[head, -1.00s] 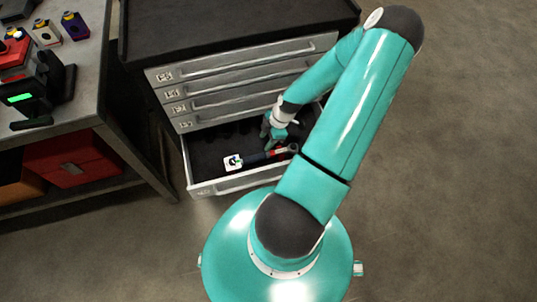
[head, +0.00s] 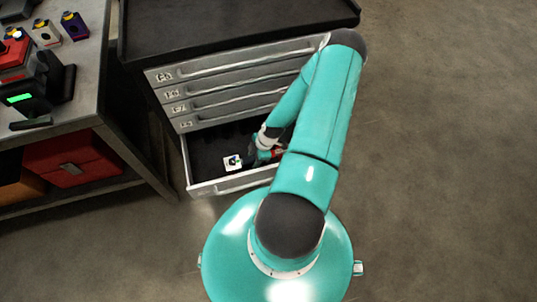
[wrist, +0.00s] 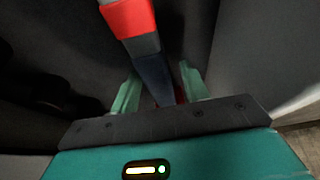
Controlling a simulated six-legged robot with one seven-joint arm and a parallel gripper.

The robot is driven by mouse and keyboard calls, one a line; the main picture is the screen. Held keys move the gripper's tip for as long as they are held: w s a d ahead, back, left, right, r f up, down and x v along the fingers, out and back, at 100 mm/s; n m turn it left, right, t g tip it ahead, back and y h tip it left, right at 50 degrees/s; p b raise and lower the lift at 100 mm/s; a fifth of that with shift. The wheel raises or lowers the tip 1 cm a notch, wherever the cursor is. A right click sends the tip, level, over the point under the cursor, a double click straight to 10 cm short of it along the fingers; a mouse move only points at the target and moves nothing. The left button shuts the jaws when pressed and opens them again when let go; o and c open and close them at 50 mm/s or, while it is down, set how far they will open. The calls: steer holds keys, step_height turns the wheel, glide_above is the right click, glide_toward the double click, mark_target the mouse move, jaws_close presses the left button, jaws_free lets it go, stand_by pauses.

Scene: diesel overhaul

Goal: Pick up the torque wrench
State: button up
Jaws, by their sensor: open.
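The torque wrench lies in the open bottom drawer (head: 217,187). In the wrist view the torque wrench (wrist: 150,62) shows a red band, a grey section and a dark blue section running down between my fingers. My gripper (wrist: 158,88) is open, with one teal finger on each side of the wrench; I cannot tell whether either finger touches it. In the head view my gripper (head: 258,158) is low inside the drawer, and my arm hides most of the wrench. Only a small red part (head: 278,150) shows beside the gripper.
A white tag (head: 232,162) with a coloured mark is in the drawer left of my gripper. The shut drawers (head: 240,80) of the dark cabinet rise behind. The floor at right is clear.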

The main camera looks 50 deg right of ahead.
mark_target(254, 158)
jaws_close()
steer(key=shift+r, duration=0.1)
stand_by(0.4)
step_height(254, 158, up, 9)
steer(key=shift+r, duration=0.35)
steer(key=c, duration=0.9)
jaws_free()
steer(key=shift+w+a, duration=0.1)
steer(key=shift+w, duration=0.05)
jaws_close()
